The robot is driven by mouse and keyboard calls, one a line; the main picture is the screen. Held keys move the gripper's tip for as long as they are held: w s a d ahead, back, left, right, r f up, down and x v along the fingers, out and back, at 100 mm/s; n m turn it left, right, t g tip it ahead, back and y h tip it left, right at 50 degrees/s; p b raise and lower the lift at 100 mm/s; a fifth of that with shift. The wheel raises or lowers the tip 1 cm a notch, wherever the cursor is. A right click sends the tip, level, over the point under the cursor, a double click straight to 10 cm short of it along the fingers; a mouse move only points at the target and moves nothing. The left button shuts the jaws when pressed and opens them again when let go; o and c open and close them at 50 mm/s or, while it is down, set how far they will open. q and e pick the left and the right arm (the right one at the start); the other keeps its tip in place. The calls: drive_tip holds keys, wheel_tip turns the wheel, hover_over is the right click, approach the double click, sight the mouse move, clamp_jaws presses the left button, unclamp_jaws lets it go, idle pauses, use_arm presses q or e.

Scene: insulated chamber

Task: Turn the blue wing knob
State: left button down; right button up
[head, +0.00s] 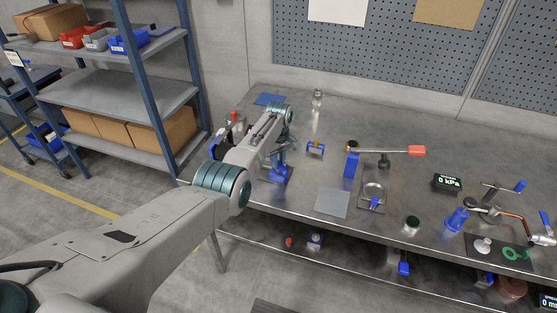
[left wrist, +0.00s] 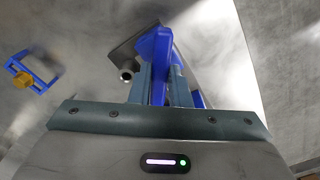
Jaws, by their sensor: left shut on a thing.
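The blue wing knob (head: 279,175) stands on a dark plate at the left part of the steel bench, partly hidden by my left gripper (head: 281,160) above it. In the left wrist view the knob (left wrist: 154,45) shows as a rounded blue piece between the two fingers of the left gripper (left wrist: 156,80), which is shut on it. A short metal pipe end (left wrist: 125,74) sticks out beside the left finger. The lower part of the knob is hidden by the fingers. My right gripper is not in view.
A blue and yellow clamp-like piece (head: 315,149) lies right of the knob, apart from it. A grey plate (head: 332,202), a lever with a red end (head: 417,151) and a pressure display (head: 447,183) are further right. A blue mat (head: 268,99) lies behind.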

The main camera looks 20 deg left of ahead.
sight(279, 163)
use_arm(q)
drive_tip(key=shift+n, duration=2.2)
drive_tip(key=c, duration=1.4)
unclamp_jaws()
drive_tip(key=shift+o, duration=0.2)
drive_tip(key=shift+r, duration=0.55)
wheel_tip(279, 163, up, 10)
drive_tip(key=b, duration=0.2)
drive_tip(key=shift+f, duration=0.15)
